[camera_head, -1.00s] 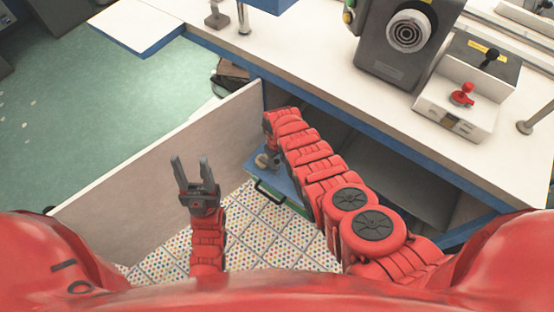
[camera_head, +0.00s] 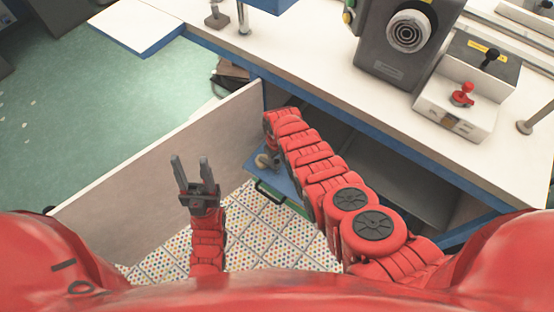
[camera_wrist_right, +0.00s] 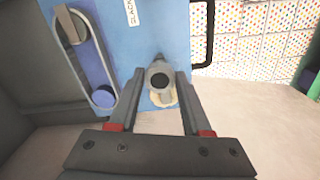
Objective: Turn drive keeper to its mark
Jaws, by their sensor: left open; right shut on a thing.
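A grey round keeper knob (camera_wrist_right: 160,82) with a dark hollow end stands on a pale base on the blue panel (camera_wrist_right: 165,22), seen in the right wrist view. My right gripper (camera_wrist_right: 157,92) has its two fingers on either side of the knob, shut on it. In the head view my right arm reaches down to the blue panel (camera_head: 277,174) and hides most of that gripper. A label reading "SLACK" (camera_wrist_right: 131,10) is on the panel; no mark line can be made out. My left gripper (camera_head: 191,165) is open and empty, fingers pointing up, left of the panel.
A black handle (camera_head: 270,195) is at the panel's front edge. A pale board (camera_head: 165,150) stands left; the white tabletop (camera_head: 320,45) overhangs behind.

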